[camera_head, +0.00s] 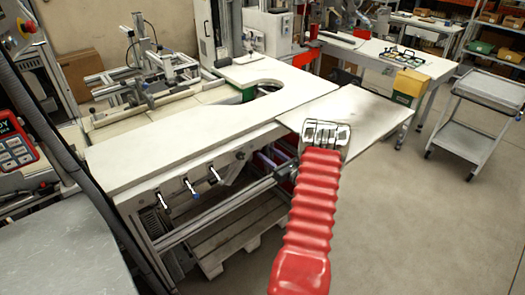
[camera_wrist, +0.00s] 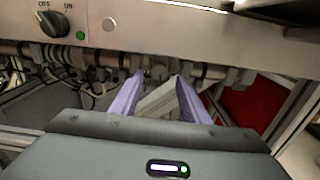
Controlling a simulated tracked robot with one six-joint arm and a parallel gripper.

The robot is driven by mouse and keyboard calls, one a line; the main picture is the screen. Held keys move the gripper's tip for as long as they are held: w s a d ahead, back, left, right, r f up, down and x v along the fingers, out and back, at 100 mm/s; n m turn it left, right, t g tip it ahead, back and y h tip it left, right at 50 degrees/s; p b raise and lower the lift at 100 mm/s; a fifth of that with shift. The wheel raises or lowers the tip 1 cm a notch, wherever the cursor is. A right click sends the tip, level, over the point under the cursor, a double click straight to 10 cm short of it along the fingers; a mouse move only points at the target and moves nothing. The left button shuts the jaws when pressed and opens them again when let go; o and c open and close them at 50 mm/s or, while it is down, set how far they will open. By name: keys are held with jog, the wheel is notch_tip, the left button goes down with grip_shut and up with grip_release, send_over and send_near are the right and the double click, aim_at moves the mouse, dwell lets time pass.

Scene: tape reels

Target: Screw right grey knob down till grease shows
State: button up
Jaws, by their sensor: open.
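My gripper (camera_wrist: 160,76) shows in the wrist view as two purple fingers, open and spread apart, pointing at a rail under the machine table's front panel. A small grey round part (camera_wrist: 159,72), perhaps a grey knob, shows between the fingertips; I cannot tell whether it is the right knob or whether the fingers touch it. No grease can be made out on it. In the head view the purple fingers (camera_head: 267,158) are small under the table edge, partly hidden by my red-sleeved arm.
A black rotary switch (camera_wrist: 54,23) and a green button (camera_wrist: 80,35) sit on the panel above. Several grey fittings and cables line the rail. The white table top (camera_head: 190,130) overhangs the rail. A wooden pallet (camera_head: 235,225) lies below. A grey cart (camera_head: 475,125) stands right.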

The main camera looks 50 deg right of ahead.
jog(key=shift+x, duration=2.15)
jog(key=c, duration=1.1)
